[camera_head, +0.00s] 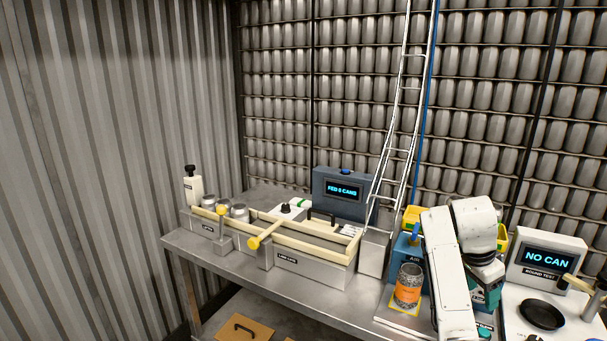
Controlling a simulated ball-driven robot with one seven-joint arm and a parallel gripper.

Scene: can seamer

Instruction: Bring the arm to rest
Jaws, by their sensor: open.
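My white arm stands folded at the lower right, over the bench. One link rises to a bend at the top, and a second link comes down beside it. My gripper (485,270) shows as a dark end below that second link, partly hidden by my arm. It is open, but its fingertips are not clear. I see nothing held in it.
A clear jar with an orange label (408,287) stands close left of my arm. A tester reading "NO CAN" (547,258) stands to the right. A long cream-railed feeder (300,258) and a "FED 5 CANS" display box (343,192) are left. A white ladder-like chute (402,110) rises behind.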

